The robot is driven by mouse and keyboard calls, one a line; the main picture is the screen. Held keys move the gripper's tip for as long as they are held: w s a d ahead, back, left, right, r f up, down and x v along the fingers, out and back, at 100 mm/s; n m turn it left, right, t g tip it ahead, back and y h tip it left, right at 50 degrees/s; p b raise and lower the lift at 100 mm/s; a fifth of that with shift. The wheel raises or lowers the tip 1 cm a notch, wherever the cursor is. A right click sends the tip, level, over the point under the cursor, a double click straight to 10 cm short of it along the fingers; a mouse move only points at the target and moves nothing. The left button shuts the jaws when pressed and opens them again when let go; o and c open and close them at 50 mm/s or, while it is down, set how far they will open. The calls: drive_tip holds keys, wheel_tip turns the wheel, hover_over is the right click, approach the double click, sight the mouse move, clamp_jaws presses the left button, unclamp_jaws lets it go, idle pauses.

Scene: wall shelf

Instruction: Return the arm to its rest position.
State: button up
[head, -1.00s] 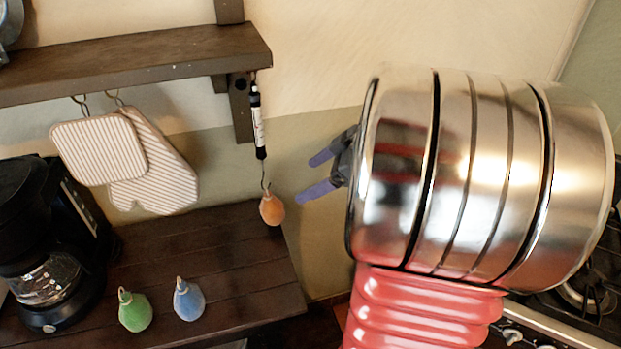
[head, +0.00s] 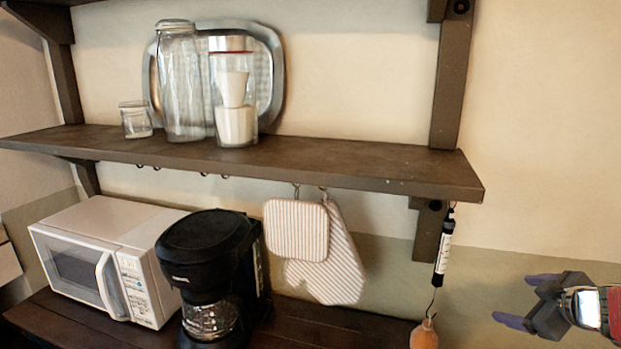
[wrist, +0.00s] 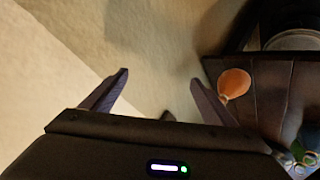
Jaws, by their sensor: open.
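My gripper (head: 518,301) is at the lower right of the head view, with its two purple fingers apart and nothing between them. It is to the right of the orange pear-shaped weight (head: 424,335), which hangs by a hook from the black-and-white spring scale (head: 443,254) under the shelf end. There is a clear gap between the fingers and the weight. In the wrist view the open fingers (wrist: 160,100) show against the bare wall, and the orange weight (wrist: 234,84) is beyond the right finger.
The wooden shelf (head: 330,172) holds jars and a metal tray. Striped mitts (head: 320,262) hang below it. A black coffee maker (head: 210,265) and a white microwave (head: 100,255) stand on the dark counter (head: 340,325). The wall right of the scale is clear.

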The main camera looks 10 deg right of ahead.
drive_tip(key=s+d+r+m+g+h, duration=0.2)
drive_tip(key=s+d+r+m+h, duration=0.2)
drive_tip(key=d+m+h, duration=0.25)
drive_tip(key=s+a+f+m+g+y, duration=0.1)
drive_tip(key=s+a+f+g, duration=0.15)
drive_tip(key=a, duration=0.55)
drive_tip(key=s+a+f+m+g+y, duration=0.1)
drive_tip(key=s+a+f, duration=0.15)
drive_tip(key=a, duration=0.55)
drive_tip(key=s+a+f+m+g+y, duration=0.1)
drive_tip(key=s+a+y, duration=0.15)
drive_tip(key=a, duration=0.65)
drive_tip(key=s+a+r+n+t+y, duration=0.1)
drive_tip(key=a, duration=0.8)
drive_tip(key=s+a+n+y, duration=0.1)
drive_tip(key=a+n+y, duration=0.1)
drive_tip(key=a, duration=0.7)
drive_tip(key=shift+s+a+r+t+y, duration=0.25)
drive_tip(key=shift+s+r+t+y, duration=0.05)
drive_tip(key=shift+s+r+t, duration=0.1)
drive_tip(key=shift+d, duration=0.1)
idle(1.6)
